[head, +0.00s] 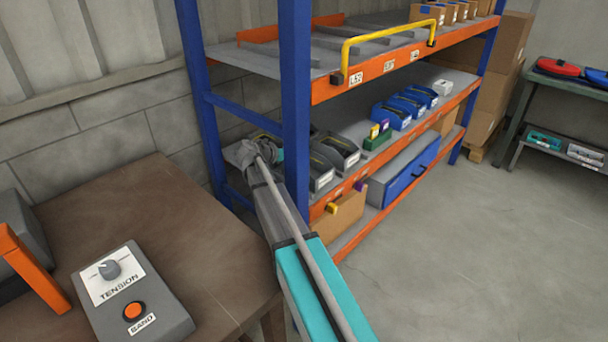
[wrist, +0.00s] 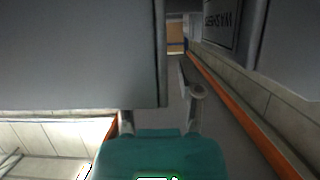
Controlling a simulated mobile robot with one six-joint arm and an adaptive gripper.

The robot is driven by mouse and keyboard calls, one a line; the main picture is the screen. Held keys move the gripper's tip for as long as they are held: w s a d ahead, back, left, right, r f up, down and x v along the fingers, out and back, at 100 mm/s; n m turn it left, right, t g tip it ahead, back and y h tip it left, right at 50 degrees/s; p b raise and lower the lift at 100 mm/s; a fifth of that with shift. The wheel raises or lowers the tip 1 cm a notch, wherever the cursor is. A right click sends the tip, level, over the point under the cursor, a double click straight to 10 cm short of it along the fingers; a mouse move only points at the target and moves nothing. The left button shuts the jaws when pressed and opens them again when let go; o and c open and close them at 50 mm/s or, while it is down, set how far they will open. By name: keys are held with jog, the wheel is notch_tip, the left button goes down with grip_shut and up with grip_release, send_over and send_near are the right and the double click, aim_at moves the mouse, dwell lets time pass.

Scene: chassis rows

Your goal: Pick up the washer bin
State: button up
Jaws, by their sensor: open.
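In the wrist view, a dark grey bin (wrist: 222,22) at the upper right carries a label that appears to read WASHER, turned over in the picture. A large plain grey surface (wrist: 75,55), apparently another bin close to the camera, fills the upper left and hides the tip of one finger. My gripper (wrist: 162,118) is open, and nothing shows held in it. I cannot tell whether it touches a bin. In the head view, grey bins (head: 340,152) stand on the middle shelf behind the blue post. The post hides part of my gripper there.
The blue rack post (head: 295,100) stands close beside my arm. The orange shelf beam (head: 395,150) runs along the front. Blue bins (head: 390,115) and a green box (head: 377,141) stand farther along. A brown table (head: 165,220) with a tension control box (head: 130,295) is at left.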

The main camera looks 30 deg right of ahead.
dwell(0.5)
grip_shut()
